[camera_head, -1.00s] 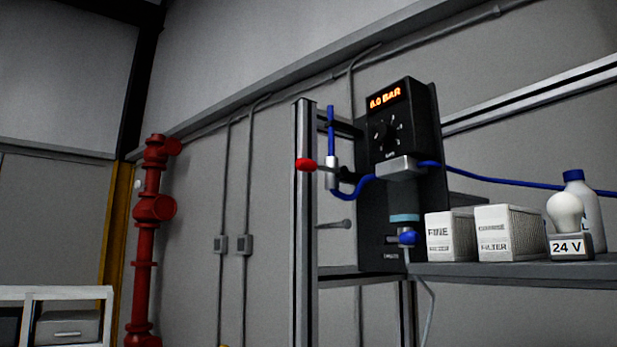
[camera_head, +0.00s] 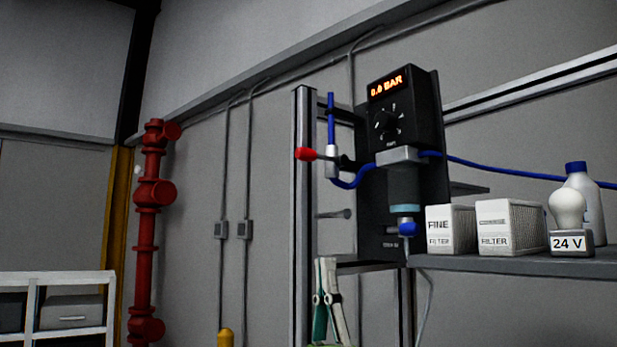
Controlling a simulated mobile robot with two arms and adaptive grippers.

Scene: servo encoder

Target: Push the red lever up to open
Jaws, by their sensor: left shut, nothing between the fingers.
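The red lever (camera_head: 306,154) sticks out to the left from a small silver valve (camera_head: 332,161) beside the metal post. It lies close to level. Blue tubing (camera_head: 331,115) runs into the valve from above and bends away below it. The black unit (camera_head: 405,105) to the right has a lit display (camera_head: 386,86) that reads 0.0 BAR. My left gripper (camera_head: 326,262) is shut and empty, pointing up at the bottom centre, well below the lever and apart from it. My right gripper does not show.
The upright metal post (camera_head: 304,220) stands just left of the valve. A grey shelf (camera_head: 520,265) at right holds two filter boxes (camera_head: 452,230), a bulb on a 24 V block (camera_head: 570,242) and a white bottle (camera_head: 592,205). A red pipe (camera_head: 145,235) stands at left.

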